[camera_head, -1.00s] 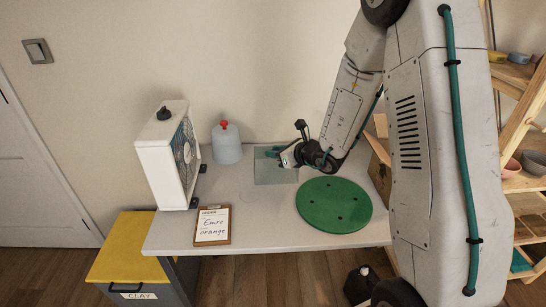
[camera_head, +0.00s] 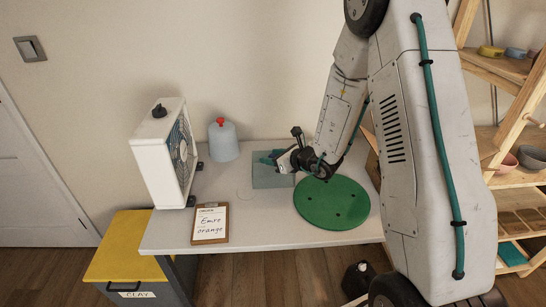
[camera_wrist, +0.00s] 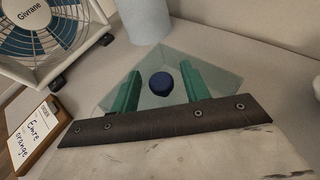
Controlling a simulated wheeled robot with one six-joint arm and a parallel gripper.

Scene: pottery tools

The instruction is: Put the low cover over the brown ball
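A greenish, see-through square piece (camera_head: 262,181) is at the back middle of the table; I cannot tell whether it is a flat pane or a low cover. A round dark blue piece (camera_wrist: 161,84) shows near its middle in the wrist view. My gripper (camera_wrist: 161,88) is open, its green fingers on either side of the dark blue piece with a small gap at each side. In the head view my gripper (camera_head: 273,157) is over the square. A taller blue-grey cover (camera_head: 223,144) with a red knob stands behind, to the left. No brown ball is visible.
A white fan (camera_head: 160,155) stands at the table's left. A clipboard (camera_head: 210,224) reading "Emre orange" lies at the front. A green disc (camera_head: 332,207) with small holes lies at the right. A faint circle outline marks the bare table (camera_head: 235,205) between them. Shelves stand far right.

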